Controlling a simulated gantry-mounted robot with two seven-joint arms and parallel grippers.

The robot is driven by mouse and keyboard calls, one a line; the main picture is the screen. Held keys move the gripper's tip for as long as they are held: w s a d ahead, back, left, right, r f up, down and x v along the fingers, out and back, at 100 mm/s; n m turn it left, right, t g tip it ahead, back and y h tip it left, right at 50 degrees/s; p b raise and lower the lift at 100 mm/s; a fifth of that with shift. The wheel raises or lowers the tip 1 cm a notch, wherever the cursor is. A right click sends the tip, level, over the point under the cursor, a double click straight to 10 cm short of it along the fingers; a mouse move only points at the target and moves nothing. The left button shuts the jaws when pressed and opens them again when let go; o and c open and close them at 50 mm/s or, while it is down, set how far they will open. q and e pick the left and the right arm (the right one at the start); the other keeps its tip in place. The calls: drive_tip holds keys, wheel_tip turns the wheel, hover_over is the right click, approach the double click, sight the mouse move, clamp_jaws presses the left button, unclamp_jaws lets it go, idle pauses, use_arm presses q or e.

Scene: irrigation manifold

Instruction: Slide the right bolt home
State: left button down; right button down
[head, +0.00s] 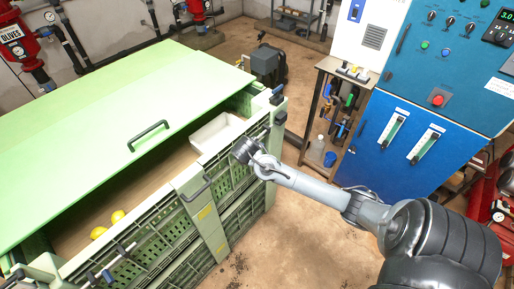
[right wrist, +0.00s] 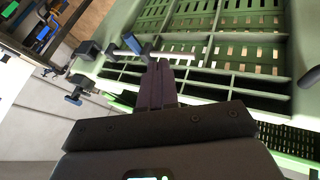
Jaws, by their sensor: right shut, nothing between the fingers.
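The right bolt (right wrist: 172,54) shows in the right wrist view as a pale metal rod with a blue handle (right wrist: 133,43), lying across the green crate's slatted front. A dark blue-black block (right wrist: 86,49) sits to the left of the rod; I cannot tell whether the rod reaches into it. My right gripper (right wrist: 160,68) is shut and empty, its fingertips close beside the handle; contact is unclear. In the head view my right gripper (head: 243,152) is at the right part of the crate's front and hides the bolt there. My left gripper is not in view.
A white tray (head: 217,131) and yellow objects (head: 99,232) are inside. Another bolt (head: 108,272) is at front left.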

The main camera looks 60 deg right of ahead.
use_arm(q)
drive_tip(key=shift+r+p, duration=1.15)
use_arm(e)
drive_tip(key=w+d+f, duration=0.2)
drive_tip(key=d+f, duration=0.5)
drive_tip(key=d, duration=0.2)
drive_tip(key=shift+f, duration=0.3)
